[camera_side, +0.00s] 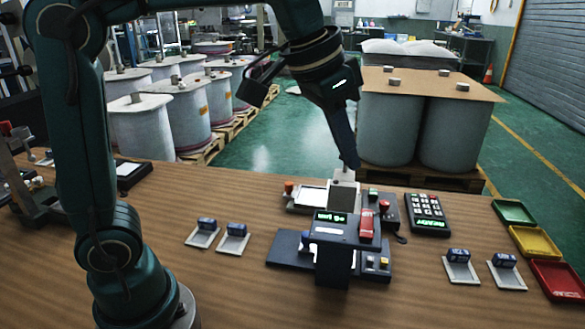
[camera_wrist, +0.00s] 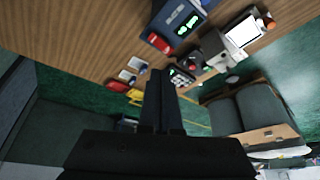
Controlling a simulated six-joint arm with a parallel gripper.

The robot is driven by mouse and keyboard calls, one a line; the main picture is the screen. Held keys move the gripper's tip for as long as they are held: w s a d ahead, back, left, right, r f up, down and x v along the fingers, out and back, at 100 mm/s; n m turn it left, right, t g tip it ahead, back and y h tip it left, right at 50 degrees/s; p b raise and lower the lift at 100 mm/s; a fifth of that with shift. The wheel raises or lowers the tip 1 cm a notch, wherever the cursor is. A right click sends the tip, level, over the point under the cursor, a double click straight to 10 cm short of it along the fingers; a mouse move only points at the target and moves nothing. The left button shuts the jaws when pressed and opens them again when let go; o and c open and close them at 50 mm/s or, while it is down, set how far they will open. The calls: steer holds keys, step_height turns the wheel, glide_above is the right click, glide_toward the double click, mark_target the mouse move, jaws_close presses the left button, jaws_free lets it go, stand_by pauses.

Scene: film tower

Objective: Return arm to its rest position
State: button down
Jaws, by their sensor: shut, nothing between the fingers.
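My gripper (camera_side: 352,164) points down above the wooden table, behind the dark blue machine (camera_side: 334,230) with a green-lit display. Its fingers are together with nothing held between them. The fingertips appear close to a light grey block (camera_side: 343,190); I cannot tell whether they touch it. In the wrist view, the dark closed fingers of the gripper (camera_wrist: 161,75) reach up the middle of the picture. The blue machine (camera_wrist: 182,18) shows at the top there, tilted by the camera angle.
A keypad (camera_side: 427,214) lies right of the machine. Green (camera_side: 514,212), yellow (camera_side: 535,242) and red (camera_side: 558,281) trays line the right edge. Blue stamps on small plates stand at left (camera_side: 204,233) and right (camera_side: 458,266). Large drums (camera_side: 420,125) stand behind the table.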

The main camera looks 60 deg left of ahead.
steer(key=s+a+f+n, duration=0.2)
steer(key=s+f, duration=0.6)
steer(key=s, duration=0.6)
steer(key=shift+a+f+t+y, duration=0.15)
steer(key=shift+a+t+y, duration=0.25)
steer(key=shift+a, duration=0.2)
